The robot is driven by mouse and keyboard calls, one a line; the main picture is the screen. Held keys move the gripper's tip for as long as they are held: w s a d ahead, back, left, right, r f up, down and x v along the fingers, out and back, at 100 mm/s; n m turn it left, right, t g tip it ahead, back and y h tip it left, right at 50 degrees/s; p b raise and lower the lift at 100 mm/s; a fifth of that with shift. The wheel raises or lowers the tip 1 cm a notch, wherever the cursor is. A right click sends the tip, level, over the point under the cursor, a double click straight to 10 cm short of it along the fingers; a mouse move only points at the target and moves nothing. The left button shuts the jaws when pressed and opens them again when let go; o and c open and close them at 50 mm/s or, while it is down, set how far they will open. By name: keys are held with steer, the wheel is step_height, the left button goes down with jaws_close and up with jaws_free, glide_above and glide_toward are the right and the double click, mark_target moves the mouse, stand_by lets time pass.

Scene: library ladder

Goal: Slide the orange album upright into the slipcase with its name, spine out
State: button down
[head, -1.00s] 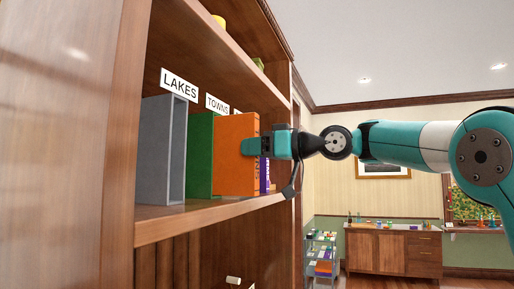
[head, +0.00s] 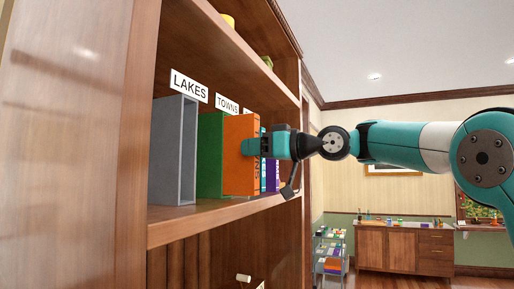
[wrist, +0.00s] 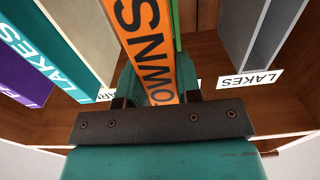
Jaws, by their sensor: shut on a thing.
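The orange album (head: 241,155) stands upright on the shelf, its spine with TOWNS lettering facing out. The spine also shows between the jaws in the wrist view (wrist: 147,40). My gripper (head: 255,147) is shut on the album near the spine; it fills the foreground of the wrist view (wrist: 155,92). The green slipcase (head: 209,155) stands under the TOWNS label (head: 227,104), directly beside and behind the album. A thin green strip (wrist: 176,22) shows along the album in the wrist view. How deep the album sits in the slipcase is hidden.
A grey slipcase (head: 173,150) stands left under the LAKES label (head: 189,86). A teal album (wrist: 45,52) lettered LAKES and a purple album (wrist: 18,80) stand close on the other side of my gripper, by a beige case (wrist: 82,30). The shelf above (head: 220,55) limits height.

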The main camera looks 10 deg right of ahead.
steer(key=shift+p+x, duration=0.9)
steer(key=shift+x, duration=1.15)
steer(key=c, duration=0.7)
jaws_free()
steer(key=shift+r, duration=0.1)
steer(key=shift+c, duration=0.2)
steer(key=b, duration=0.8)
glide_toward(239, 149)
steer(key=w+d+v, duration=0.1)
steer(key=v, duration=0.5)
steer(key=shift+d+r, duration=0.1)
steer(key=shift+r, duration=0.1)
steer(key=shift+f, duration=0.1)
